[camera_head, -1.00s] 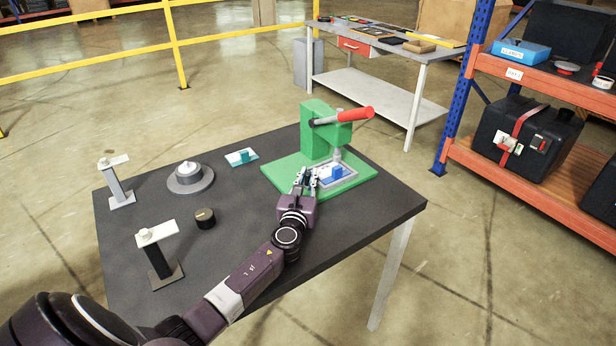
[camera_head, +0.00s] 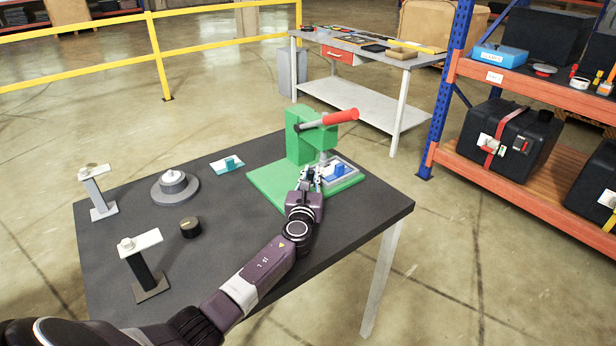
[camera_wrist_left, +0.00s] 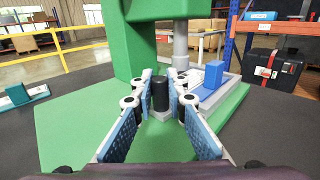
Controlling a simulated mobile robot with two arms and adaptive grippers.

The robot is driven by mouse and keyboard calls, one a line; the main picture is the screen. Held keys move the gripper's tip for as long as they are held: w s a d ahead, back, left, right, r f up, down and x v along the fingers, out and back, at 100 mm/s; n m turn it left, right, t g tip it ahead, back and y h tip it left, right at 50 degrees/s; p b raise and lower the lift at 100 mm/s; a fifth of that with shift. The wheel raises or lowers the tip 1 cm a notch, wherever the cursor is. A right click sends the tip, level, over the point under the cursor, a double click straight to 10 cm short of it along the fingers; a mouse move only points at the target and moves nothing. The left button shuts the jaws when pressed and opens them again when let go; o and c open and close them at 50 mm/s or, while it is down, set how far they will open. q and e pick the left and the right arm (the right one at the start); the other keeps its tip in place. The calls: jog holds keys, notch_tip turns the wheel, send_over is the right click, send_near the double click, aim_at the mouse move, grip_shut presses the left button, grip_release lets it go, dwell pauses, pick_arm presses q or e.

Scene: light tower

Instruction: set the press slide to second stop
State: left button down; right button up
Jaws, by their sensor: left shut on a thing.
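The green press (camera_head: 300,137) stands on its green base plate at the table's back right, its red lever (camera_head: 340,117) pointing right. The press slide, a light-grey tray (camera_head: 350,180) with a blue block (camera_head: 338,169), lies on the base; the block sits right of the grey ram. It also shows in the left wrist view (camera_wrist_left: 228,88). My left gripper (camera_head: 309,178) is at the slide's left end. In the left wrist view its pads (camera_wrist_left: 161,100) are shut around an upright black post (camera_wrist_left: 160,94) at the slide's near end. My right gripper is out of view.
The dark table (camera_head: 225,235) also holds a grey round fixture (camera_head: 175,188), a black knob (camera_head: 190,227), two stands (camera_head: 98,195) (camera_head: 145,265) and a small teal piece (camera_head: 227,165). Shelving (camera_head: 480,165) stands beyond at the right. The table's right edge is close to the base.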

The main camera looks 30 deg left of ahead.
pick_arm(q)
jog(key=c, duration=1.9)
grip_release()
jog(key=shift+w+d+r, duration=0.1)
jog(key=shift+w+d, duration=0.15)
jog(key=shift+s+a, duration=0.1)
jog(key=v, duration=1.2)
